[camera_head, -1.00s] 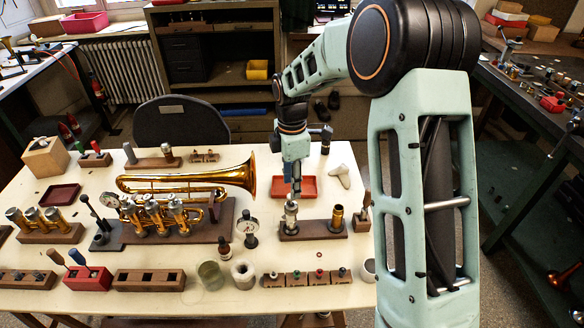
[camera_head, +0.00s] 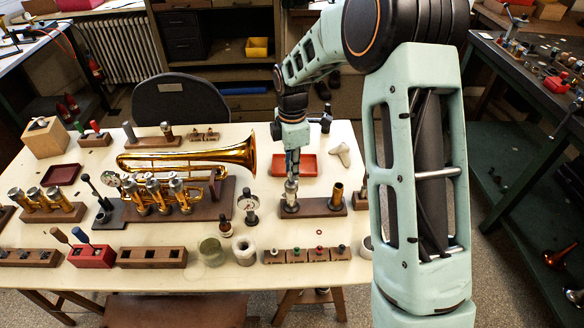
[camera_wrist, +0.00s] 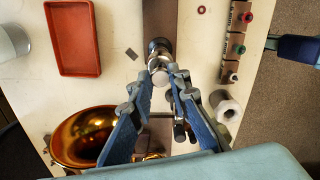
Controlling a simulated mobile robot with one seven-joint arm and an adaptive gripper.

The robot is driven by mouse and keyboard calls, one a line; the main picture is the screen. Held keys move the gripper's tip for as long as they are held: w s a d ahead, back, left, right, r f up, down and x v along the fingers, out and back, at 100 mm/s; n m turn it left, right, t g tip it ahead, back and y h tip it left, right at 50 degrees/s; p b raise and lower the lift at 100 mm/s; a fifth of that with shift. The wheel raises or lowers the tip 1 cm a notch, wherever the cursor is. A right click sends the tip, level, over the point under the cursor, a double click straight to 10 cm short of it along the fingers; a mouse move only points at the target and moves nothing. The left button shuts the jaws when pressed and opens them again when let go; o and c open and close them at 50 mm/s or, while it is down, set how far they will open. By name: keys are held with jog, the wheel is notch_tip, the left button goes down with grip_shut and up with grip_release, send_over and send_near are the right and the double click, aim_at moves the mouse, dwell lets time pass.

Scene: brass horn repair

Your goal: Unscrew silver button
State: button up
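The silver button (camera_wrist: 157,64) is the round metal cap on top of a silver valve (camera_head: 290,194). The valve stands upright at the left end of a dark wooden block (camera_head: 317,208). My gripper (camera_head: 292,174) points down right above the valve. In the wrist view, my gripper's blue fingers (camera_wrist: 154,79) are apart, with their tips close to the button's near side. A gap shows at the left fingertip; contact at the right tip is unclear. The tips partly hide the valve below the cap.
A brass valve piece (camera_head: 337,194) stands on the same block to the right. A red tray (camera_head: 294,164) lies behind, and the brass horn (camera_head: 190,160) is to the left.

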grip_shut()
jog(key=shift+r+n+p, duration=0.15)
jog(key=shift+n+p, duration=0.3)
jog(key=shift+n, duration=0.55)
jog(key=shift+n+p, duration=0.55)
jog(key=shift+n, duration=1.05)
jog(key=shift+n+p, duration=0.4)
jog(key=shift+n, duration=0.1)
jog(key=n+p, duration=0.1)
jog(key=n, duration=0.2)
jog(key=shift+p, duration=0.35)
jog(key=shift+n, duration=0.6)
jog(key=shift+p, duration=0.3)
